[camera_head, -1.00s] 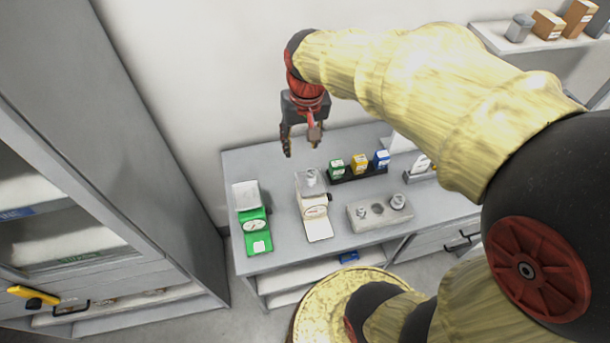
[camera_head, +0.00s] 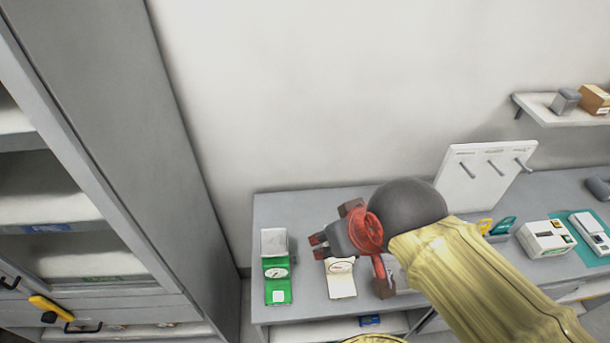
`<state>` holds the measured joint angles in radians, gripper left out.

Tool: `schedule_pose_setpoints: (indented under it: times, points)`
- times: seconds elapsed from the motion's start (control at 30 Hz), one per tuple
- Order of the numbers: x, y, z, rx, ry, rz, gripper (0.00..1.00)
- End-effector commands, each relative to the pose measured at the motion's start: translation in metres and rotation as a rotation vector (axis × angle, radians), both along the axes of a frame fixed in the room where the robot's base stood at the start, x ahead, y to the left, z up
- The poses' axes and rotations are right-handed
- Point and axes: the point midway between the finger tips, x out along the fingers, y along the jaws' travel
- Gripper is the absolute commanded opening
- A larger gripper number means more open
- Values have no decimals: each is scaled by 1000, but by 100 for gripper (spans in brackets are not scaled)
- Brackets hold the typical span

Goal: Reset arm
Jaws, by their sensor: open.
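My gripper (camera_head: 319,246) is at the end of my yellow-sleeved arm, which comes in from the lower right. It is seen over the grey table (camera_head: 310,290), with its fingers toward the left of the picture. The jaws are open, and I see nothing held between them. The gripper overlaps the top of a white scale (camera_head: 341,284) in the picture; whether they touch cannot be told. My forearm and wrist hide the middle of the table.
A green scale (camera_head: 277,287) stands left of the gripper. A white pegboard (camera_head: 478,178) rises behind the arm. A white device (camera_head: 545,238) is at the right. A tall grey cabinet (camera_head: 115,130) borders the left, and a wall shelf (camera_head: 540,108) hangs upper right.

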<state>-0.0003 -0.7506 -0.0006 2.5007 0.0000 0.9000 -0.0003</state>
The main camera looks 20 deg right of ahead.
Motion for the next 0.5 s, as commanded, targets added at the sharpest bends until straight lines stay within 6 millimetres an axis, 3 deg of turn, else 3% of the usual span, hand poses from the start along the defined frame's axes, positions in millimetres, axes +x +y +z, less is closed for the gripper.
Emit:
schedule_pose_setpoints:
  times: [0.17, 0.5]
  points:
    - [0, 0, -27, 0, 1, 0, 42]
    - [0, 0, -115, 0, 1, -1, 42]
